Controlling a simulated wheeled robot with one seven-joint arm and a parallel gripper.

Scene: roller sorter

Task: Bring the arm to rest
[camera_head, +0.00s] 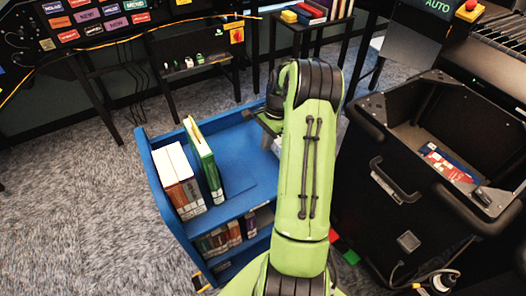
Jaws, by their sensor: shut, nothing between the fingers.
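My green arm (308,165) rises from the bottom middle and bends at its top. Its wrist end is folded down on the left side of the arm. My gripper (267,128) shows only in part there, above the right part of the blue cart (168,190). It is shut and empty. The fingertips are hard to make out, and the arm hides what lies behind it.
White-and-orange books (181,182) and a green book (206,165) stand on the cart's upper shelf; more fill its lower shelf. A black bin (395,170) holding a few items stands close right of my arm. Black tables stand behind. Carpet (85,200) is clear at left.

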